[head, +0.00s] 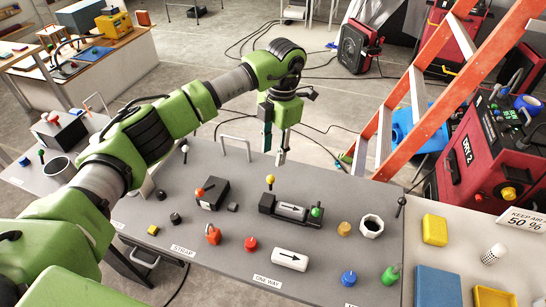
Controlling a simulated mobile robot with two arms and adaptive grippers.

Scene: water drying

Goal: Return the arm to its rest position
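My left arm (150,135) is green and grey. It comes in from the left and reaches over the grey table (210,260) toward its back edge. My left gripper (274,154) points down at the end of the arm, near that back edge. Its two fingers are apart with nothing between them. My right gripper is not in view.
On the table are a dark box with an orange knob (211,193), a white arrow block (290,259), a red knob (250,244), a white ring (371,226) and a blue knob (348,278). An orange ladder (430,112) and a red dryer (480,155) stand at right.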

